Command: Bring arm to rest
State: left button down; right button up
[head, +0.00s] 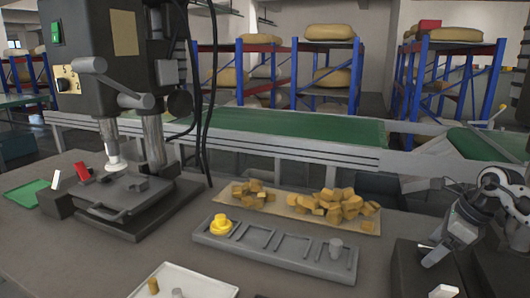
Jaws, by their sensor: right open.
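My right arm comes in from the right edge. My right gripper (440,254) hangs low at the right, pointing down, open, with nothing seen in it. It is apart from the grey slotted tray (290,268) to its left. My left gripper is not in view.
A drill-press-like machine (110,50) stands at the left. A white tray (205,282) is at the front. A conveyor (290,124) runs behind.

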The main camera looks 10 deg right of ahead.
jog(key=m+h, duration=0.1)
jog(key=m, duration=0.3)
jog(key=m+t+h, duration=0.1)
jog(key=m, duration=0.2)
jog(key=shift+s+a+h, duration=0.1)
jog(key=shift+a+h, duration=0.2)
jog(key=m+h+p, duration=0.1)
jog(key=m, duration=0.3)
jog(key=shift+a+r, duration=0.1)
jog(key=shift+a, duration=0.05)
jog(key=shift+m+h+p, duration=0.6)
jog(key=shift+m+h, duration=0.2)
jog(key=shift+m, duration=0.6)
